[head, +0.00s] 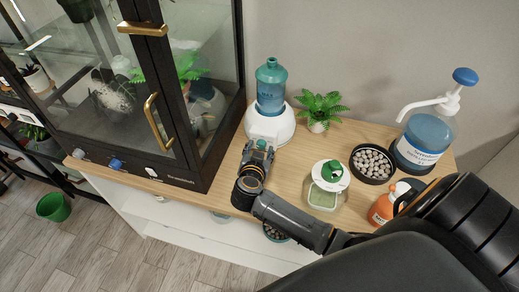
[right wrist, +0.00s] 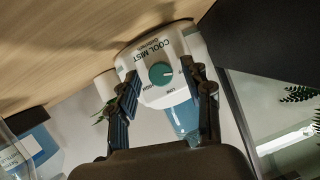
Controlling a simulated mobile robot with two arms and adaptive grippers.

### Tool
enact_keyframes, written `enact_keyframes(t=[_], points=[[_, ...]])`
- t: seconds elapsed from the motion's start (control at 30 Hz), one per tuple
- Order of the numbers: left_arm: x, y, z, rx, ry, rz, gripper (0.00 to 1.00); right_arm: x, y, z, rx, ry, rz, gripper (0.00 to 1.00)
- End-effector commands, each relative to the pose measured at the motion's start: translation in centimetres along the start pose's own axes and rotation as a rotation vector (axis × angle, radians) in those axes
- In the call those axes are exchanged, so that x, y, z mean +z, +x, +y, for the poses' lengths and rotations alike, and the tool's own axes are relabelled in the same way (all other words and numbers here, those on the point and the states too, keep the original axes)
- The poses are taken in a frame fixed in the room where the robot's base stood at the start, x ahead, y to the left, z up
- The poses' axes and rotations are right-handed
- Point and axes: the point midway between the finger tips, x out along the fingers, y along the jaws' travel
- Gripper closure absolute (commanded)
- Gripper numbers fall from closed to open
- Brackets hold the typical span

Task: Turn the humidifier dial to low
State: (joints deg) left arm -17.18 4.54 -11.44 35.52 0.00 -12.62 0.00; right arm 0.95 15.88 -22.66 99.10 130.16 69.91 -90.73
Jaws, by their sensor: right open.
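The humidifier has a white base (head: 268,124) and a teal bottle-shaped tank (head: 270,88), and stands upright on the wooden top against the wall. In the right wrist view its base (right wrist: 155,48) appears upside down, with "COOL MIST" lettering and a round green dial (right wrist: 160,74). Small labels sit around the dial; its pale mark seems to point right, towards the OFF label. My right gripper (head: 258,152) is in front of the base. In the wrist view its open fingers (right wrist: 161,82) stand on either side of the dial, apparently not touching it. My left gripper is not shown.
A glass cabinet (head: 165,90) with a brass handle stands close on the left. To the right are a potted fern (head: 319,109), a green-lidded jar (head: 328,186), a pebble bowl (head: 372,163), an orange spray bottle (head: 386,205) and a blue pump bottle (head: 424,140).

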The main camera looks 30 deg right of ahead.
Motion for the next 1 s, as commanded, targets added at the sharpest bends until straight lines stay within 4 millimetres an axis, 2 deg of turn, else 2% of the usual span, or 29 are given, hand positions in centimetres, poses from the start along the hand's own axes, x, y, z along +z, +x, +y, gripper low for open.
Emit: enact_keyframes(t=[0.17,0.4,0.43,0.77,1.0], points=[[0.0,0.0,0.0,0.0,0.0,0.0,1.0,0.0,0.0,0.0,0.0,0.001,0.0,0.51],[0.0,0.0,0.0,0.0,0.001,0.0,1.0,0.0,0.0,0.0,0.0,0.001,0.001,0.97],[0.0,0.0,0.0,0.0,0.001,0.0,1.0,0.0,0.0,0.0,0.0,0.001,0.001,1.0],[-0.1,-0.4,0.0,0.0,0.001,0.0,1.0,-0.1,-0.1,0.0,-0.013,0.033,0.002,1.0],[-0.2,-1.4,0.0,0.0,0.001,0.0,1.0,-0.1,-0.2,0.2,-0.064,0.155,0.005,1.0]])
